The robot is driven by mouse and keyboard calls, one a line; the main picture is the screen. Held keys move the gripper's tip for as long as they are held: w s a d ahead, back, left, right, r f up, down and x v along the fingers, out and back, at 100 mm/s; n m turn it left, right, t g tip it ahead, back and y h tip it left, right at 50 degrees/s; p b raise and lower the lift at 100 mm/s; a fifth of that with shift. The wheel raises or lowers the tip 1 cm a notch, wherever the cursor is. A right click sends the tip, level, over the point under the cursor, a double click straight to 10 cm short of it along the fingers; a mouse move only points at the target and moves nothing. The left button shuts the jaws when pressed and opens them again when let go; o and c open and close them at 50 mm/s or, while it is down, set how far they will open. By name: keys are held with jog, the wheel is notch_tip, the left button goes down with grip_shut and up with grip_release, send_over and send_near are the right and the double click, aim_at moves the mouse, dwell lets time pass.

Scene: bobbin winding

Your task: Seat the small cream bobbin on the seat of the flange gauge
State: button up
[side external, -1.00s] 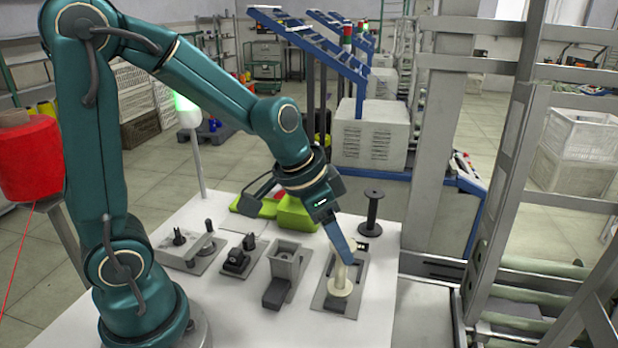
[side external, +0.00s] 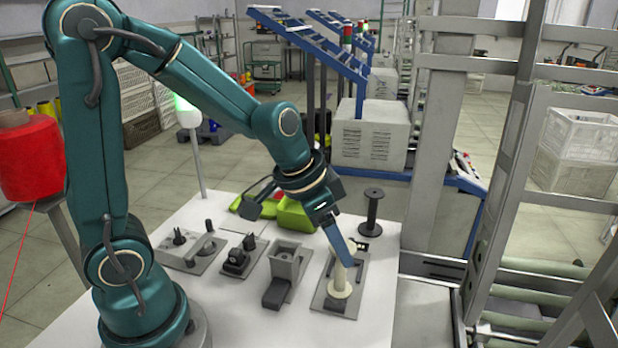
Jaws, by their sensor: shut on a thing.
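The small cream bobbin (side external: 341,283) stands about upright at the fixture on the right of the white table, its lower flange showing. My gripper (side external: 351,265) comes down from the upper left and is shut on the bobbin's upper part. The fixture under it, which I take to be the flange gauge (side external: 352,306), is a grey plate with a dark block at its front. The seat is hidden beneath the bobbin, so I cannot tell whether the bobbin touches it.
A dark empty spool (side external: 373,210) stands behind the gauge. A grey block fixture (side external: 283,268), a small black clamp fixture (side external: 238,258) and another plate fixture (side external: 190,248) stand to the left. Yellow-green items (side external: 293,213) lie at the back. The white table (side external: 225,303) is clear at the front.

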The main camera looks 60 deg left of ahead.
jog(key=o, duration=1.1)
jog(key=shift+c, duration=0.2)
jog(key=shift+r, duration=3.5)
jog(key=shift+r, duration=0.1)
jog(key=s+n+t+y, duration=0.1)
jog(key=s+n, duration=0.2)
jog(key=s, duration=0.9)
jog(key=shift+s+a+f, duration=0.15)
jog(key=shift+a+f, duration=0.05)
jog(key=shift+f, duration=0.2)
